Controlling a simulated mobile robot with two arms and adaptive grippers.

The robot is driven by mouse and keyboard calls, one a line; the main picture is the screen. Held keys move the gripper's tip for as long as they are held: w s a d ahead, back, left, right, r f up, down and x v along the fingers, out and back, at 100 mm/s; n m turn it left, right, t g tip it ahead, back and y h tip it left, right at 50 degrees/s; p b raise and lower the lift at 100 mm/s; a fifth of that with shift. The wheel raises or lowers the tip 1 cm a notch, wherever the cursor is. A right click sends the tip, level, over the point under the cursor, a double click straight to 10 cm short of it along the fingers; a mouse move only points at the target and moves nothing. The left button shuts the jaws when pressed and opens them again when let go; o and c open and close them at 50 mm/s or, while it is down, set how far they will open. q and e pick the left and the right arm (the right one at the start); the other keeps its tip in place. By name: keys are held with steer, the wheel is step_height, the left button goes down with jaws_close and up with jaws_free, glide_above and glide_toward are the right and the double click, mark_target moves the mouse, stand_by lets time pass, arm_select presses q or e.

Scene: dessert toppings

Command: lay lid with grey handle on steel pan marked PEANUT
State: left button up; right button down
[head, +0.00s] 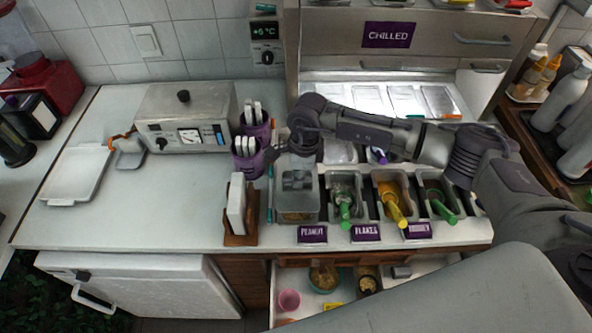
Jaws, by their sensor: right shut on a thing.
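The steel pan marked PEANUT (298,217) is the leftmost of the front row of pans, with brownish contents showing near its front edge. Its purple PEANUT label (312,233) is on the counter front. My right gripper (299,162) reaches in from the right and points down over the back of this pan. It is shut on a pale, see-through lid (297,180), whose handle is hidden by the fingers. I cannot tell whether the lid touches the pan rim. My left gripper is not in view.
Pans with green (345,212) and orange (394,207) scoops stand to the right. Purple cups (248,160) and a napkin holder (238,215) stand to the left. An open drawer (335,298) is below. The counter's left middle is clear.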

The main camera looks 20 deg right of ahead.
steer(key=f+b, duration=0.1)
steer(key=f, duration=0.2)
steer(key=shift+w+f+b, duration=0.35)
steer(key=shift+w+f, duration=0.05)
steer(key=shift+s+f+b, duration=0.1)
steer(key=shift+f+b, duration=0.45)
steer(key=shift+b, duration=0.1)
steer(key=shift+f+b, duration=0.5)
steer(key=shift+b, duration=0.35)
stand_by(1.0)
steer(key=shift+f+b, duration=0.65)
steer(key=shift+b, duration=0.25)
stand_by(0.7)
